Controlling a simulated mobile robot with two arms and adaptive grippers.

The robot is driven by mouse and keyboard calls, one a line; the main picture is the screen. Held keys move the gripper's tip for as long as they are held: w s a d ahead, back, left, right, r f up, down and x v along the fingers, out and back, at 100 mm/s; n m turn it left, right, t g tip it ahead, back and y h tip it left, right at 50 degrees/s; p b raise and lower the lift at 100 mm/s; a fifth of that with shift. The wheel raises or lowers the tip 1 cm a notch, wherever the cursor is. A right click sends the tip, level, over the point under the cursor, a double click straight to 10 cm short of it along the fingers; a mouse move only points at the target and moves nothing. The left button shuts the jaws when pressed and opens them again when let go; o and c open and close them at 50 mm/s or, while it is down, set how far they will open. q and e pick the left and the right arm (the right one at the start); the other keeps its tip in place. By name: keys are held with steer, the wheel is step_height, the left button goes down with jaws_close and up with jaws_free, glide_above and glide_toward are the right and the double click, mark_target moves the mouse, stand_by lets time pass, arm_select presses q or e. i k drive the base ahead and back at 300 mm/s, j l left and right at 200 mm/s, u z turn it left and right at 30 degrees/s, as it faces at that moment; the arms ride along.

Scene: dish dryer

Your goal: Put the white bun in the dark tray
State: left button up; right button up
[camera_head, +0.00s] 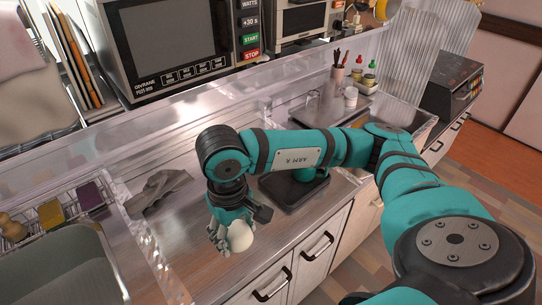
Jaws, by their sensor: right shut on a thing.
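The white bun (240,235) is in the fingers of my right gripper (228,236), which is shut on it. The bun is over the left part of the counter near its front edge; I cannot tell whether it touches the surface. The dark tray (294,190) lies flat on the counter to the right of the gripper. My right arm passes over the tray and hides its back part. The visible part of the tray is empty. My left gripper is not in view.
A grey cloth (158,190) lies on the counter at left, by the sink (60,270) and a wire rack with sponges. A microwave (165,45) stands on the shelf behind. Jars and a pen cup (337,75) stand at the back right.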

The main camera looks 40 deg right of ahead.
mark_target(283, 189)
steer(key=l+u, duration=0.2)
steer(key=l, duration=0.5)
steer(key=k+l+u, duration=0.15)
steer(key=l, duration=0.55)
steer(key=l+u, duration=0.2)
steer(key=l, duration=0.5)
steer(key=k, duration=0.05)
